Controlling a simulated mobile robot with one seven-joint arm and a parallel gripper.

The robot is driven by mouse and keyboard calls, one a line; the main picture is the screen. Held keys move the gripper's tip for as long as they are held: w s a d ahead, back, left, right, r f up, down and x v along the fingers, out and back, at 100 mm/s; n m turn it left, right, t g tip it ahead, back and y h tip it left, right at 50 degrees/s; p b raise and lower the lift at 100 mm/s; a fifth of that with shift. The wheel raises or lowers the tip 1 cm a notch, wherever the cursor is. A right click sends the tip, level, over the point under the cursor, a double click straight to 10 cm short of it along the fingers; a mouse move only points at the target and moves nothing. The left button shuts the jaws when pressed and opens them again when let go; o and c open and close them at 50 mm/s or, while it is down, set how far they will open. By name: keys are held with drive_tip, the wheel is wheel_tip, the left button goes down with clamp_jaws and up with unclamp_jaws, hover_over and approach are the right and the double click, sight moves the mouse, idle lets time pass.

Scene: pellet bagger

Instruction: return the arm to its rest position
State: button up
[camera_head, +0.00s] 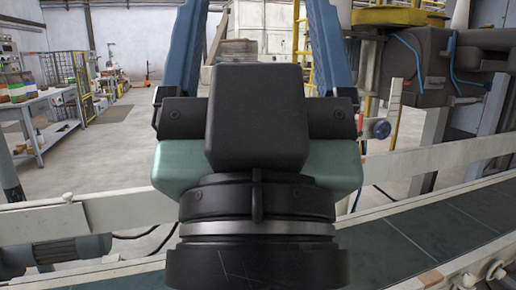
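My gripper (261,12) fills the middle of the head view, seen from behind, with its black wrist at the bottom and a green body above it. Its two blue fingers stand wide apart and run up past the top edge, so their tips are cut off. Nothing shows held between the visible parts of the fingers. The rest of my arm is out of view below.
A conveyor with a dark belt (440,228) and pale side rails (447,155) crosses behind my gripper. A motor (58,250) sits low at left. Machinery (425,75) stands at right, a workbench (38,105) at far left. Open floor (140,110) lies beyond.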

wheel_tip(320, 180, up, 38)
drive_tip(key=p, duration=3.7)
drive_tip(key=shift+p, duration=0.4)
drive_tip(key=shift+c, duration=0.3)
